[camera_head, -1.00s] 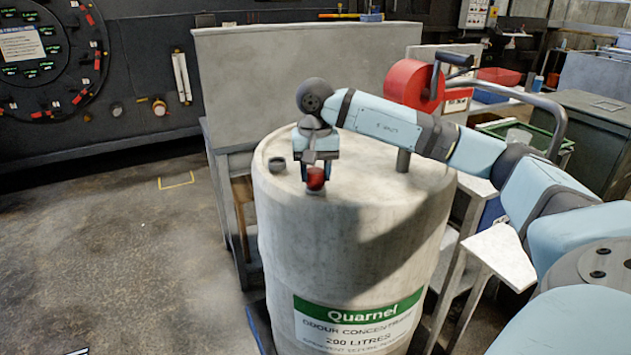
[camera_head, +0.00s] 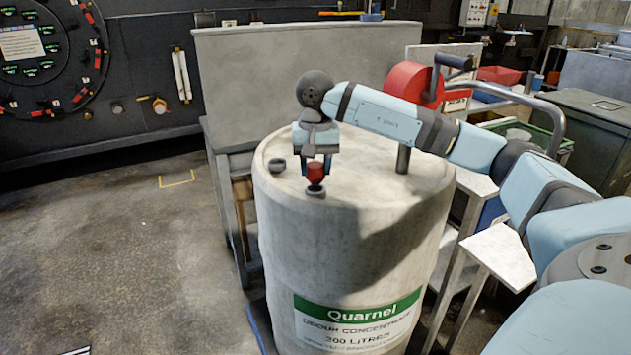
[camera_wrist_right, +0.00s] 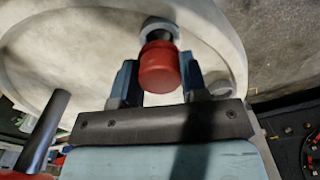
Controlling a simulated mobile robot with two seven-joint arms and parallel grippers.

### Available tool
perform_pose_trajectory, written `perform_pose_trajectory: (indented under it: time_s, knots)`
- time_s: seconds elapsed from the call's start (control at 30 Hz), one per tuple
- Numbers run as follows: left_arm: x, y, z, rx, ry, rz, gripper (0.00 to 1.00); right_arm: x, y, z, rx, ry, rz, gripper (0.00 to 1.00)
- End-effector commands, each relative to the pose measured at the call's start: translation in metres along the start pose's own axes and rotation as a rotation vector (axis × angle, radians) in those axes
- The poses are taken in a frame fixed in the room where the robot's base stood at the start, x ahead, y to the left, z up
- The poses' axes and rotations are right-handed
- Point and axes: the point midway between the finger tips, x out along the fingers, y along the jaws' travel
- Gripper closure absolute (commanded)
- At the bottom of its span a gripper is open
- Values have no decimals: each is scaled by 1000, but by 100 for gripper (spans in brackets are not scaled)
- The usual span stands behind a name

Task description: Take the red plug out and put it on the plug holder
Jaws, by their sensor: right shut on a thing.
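The red plug (camera_head: 315,173) is between the fingers of my right gripper (camera_head: 316,163), just above a grey ring-shaped opening (camera_head: 315,191) near the front edge of the drum top. In the right wrist view the red plug (camera_wrist_right: 160,66) sits between the two fingers of the right gripper (camera_wrist_right: 156,80), with the grey ring (camera_wrist_right: 160,27) beyond it. The right gripper is shut on the plug. A second small grey ring (camera_head: 277,165) stands on the drum top to the left; I cannot tell whether it is the plug holder. My left gripper is not in view.
The large pale drum (camera_head: 345,245) carries a green Quarnel label. A grey post (camera_head: 403,158) rises from its top at the right, near a red round part (camera_head: 412,82) with a crank. A grey panel (camera_head: 300,75) stands behind.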

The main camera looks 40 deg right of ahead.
Motion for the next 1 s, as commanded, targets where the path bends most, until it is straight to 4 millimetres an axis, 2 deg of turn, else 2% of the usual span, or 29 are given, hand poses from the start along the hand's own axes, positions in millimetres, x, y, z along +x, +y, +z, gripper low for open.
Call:
perform_pose_trajectory:
  time_s: [0.7,1.0]
  knots:
    - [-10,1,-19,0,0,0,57,-30,0,0,0,0,-1,88]
    - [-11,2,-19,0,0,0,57,-32,0,0,0,0,0,88]
